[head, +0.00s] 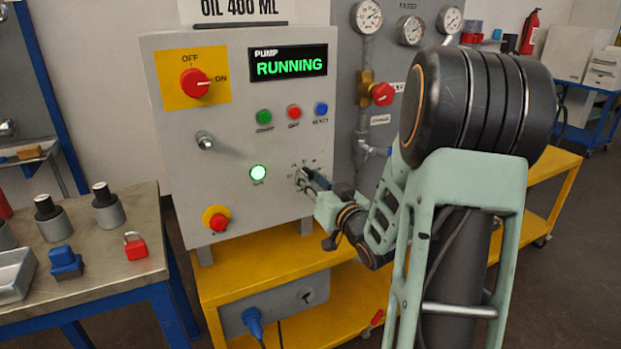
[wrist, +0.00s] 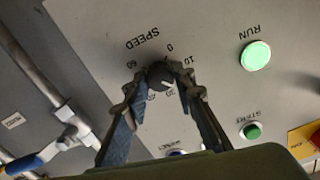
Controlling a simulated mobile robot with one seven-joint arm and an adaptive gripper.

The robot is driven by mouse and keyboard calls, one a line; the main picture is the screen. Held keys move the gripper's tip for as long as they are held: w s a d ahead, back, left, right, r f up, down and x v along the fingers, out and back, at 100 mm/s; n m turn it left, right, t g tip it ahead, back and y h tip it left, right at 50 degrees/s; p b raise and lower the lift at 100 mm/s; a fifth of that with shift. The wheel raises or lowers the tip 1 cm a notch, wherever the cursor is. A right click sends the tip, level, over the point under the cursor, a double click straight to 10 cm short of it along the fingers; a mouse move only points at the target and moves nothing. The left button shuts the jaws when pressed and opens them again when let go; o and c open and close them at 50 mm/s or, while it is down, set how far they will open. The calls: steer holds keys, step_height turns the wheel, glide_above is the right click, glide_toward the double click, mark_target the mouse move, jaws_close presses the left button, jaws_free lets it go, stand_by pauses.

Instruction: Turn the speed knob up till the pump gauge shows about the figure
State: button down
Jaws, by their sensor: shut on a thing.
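The speed knob (wrist: 158,82) is a small dark round knob with a white pointer mark. In the wrist view it sits below the upside-down word SPEED, its pointer towards the lower right. My gripper (wrist: 160,74) is shut on it, one fingertip on each side. In the head view my gripper (head: 303,179) reaches the dial at the panel's lower right and mostly hides the knob. Three round gauges, left (head: 367,17), middle (head: 410,30) and right (head: 450,20), stand at the back. Their readings are too small to tell, and I cannot tell which is the pump's.
The grey control panel (head: 175,130) has a display (head: 289,64) reading PUMP RUNNING, a lit green RUN lamp (head: 258,172) and a red OFF/ON switch (head: 195,83). Pipework with a red valve handle (head: 383,94) stands right of the panel.

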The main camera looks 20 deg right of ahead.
steer(key=c, duration=1.6)
jaws_free()
steer(key=shift+s, duration=0.15)
steer(key=s, duration=0.7)
steer(key=shift+s+d, duration=0.15)
